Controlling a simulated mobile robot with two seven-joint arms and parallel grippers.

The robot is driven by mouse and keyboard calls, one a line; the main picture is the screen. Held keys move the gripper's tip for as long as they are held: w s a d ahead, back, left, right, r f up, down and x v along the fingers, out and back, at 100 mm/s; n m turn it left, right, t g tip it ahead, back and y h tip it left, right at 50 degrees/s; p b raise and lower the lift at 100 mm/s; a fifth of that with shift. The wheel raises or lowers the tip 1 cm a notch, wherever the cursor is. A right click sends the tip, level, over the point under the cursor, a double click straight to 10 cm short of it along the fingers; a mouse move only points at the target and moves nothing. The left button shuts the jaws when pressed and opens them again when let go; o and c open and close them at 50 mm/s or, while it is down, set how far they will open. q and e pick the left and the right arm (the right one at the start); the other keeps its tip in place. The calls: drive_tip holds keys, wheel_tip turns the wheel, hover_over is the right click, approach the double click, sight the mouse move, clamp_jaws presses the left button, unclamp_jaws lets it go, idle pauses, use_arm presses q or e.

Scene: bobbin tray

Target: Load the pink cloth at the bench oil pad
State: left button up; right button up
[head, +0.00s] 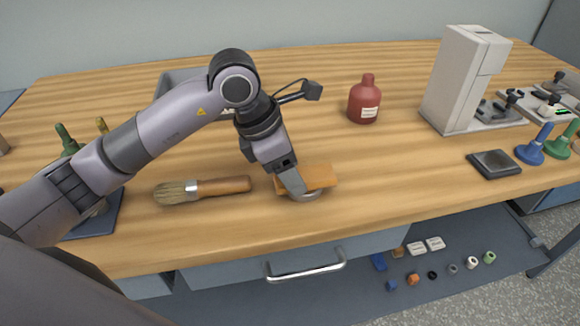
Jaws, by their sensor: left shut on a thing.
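My left gripper (297,190) is low over the front middle of the bench, pointing down. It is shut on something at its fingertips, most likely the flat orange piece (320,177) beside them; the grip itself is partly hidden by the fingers. This piece looks orange rather than pink. A pale round rim (311,195) shows just under the fingertips. A dark square pad in a shallow tray (495,163), possibly the oil pad, lies on the right of the bench. No clearly pink cloth shows. My right gripper is not in view.
A brush (215,187) lies left of the gripper. A red bottle (364,103) stands behind, and a pale machine (465,80) stands at right. Blue (534,148) and green (563,142) stands are near the right edge. The bench between gripper and dark pad is clear.

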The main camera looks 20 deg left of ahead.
use_arm(q)
drive_tip(key=shift+r+p, duration=2.1)
drive_tip(key=shift+r, duration=1.35)
